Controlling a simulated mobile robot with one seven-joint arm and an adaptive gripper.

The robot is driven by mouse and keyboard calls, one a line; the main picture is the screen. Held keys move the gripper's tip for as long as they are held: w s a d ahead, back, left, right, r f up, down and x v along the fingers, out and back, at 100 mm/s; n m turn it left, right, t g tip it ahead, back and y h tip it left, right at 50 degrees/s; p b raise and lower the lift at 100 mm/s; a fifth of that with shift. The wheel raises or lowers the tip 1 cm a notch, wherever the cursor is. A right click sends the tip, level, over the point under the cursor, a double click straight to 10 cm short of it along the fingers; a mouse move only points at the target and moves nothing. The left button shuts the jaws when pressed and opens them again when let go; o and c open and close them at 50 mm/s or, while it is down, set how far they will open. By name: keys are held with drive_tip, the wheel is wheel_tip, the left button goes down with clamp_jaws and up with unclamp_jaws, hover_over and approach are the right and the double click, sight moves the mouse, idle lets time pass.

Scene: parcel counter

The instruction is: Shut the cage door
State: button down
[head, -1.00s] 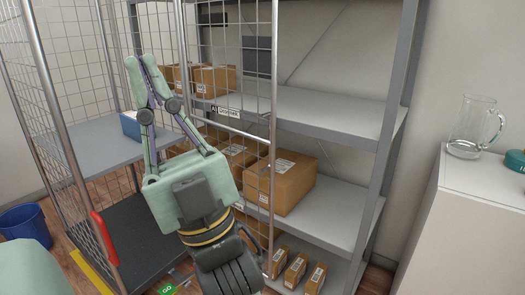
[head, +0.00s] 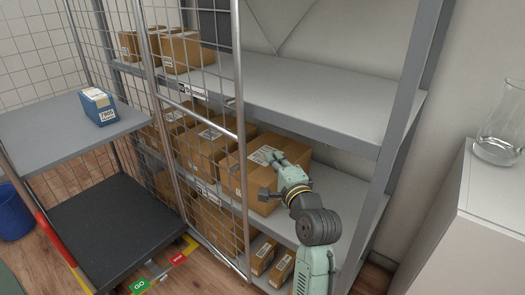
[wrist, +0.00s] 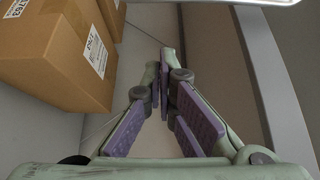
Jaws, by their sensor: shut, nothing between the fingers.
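The cage door (head: 240,115) is a wire-mesh panel in a grey tube frame. In the head view it stands open, swung out to the right across the front of the shelving. The cage (head: 105,235) on the left has a dark base deck, a grey shelf and an open front. My gripper (head: 268,154) is to the right of the door's free edge, in front of a large carton, and looks apart from the door. In the wrist view its purple-padded fingers (wrist: 165,58) are together and empty.
Grey shelving (head: 330,115) with several cartons (head: 265,165) stands behind the door and my gripper. A blue box (head: 98,106) sits on the cage shelf. Floor markings (head: 155,275) lie before the cage. A white cabinet (head: 470,225) with a glass jug is at right.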

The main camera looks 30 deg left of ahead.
drive_tip(key=w+a+p, duration=0.1)
drive_tip(key=a, duration=0.6)
drive_tip(key=shift+p, duration=0.4)
drive_tip(key=shift+a+r, duration=0.1)
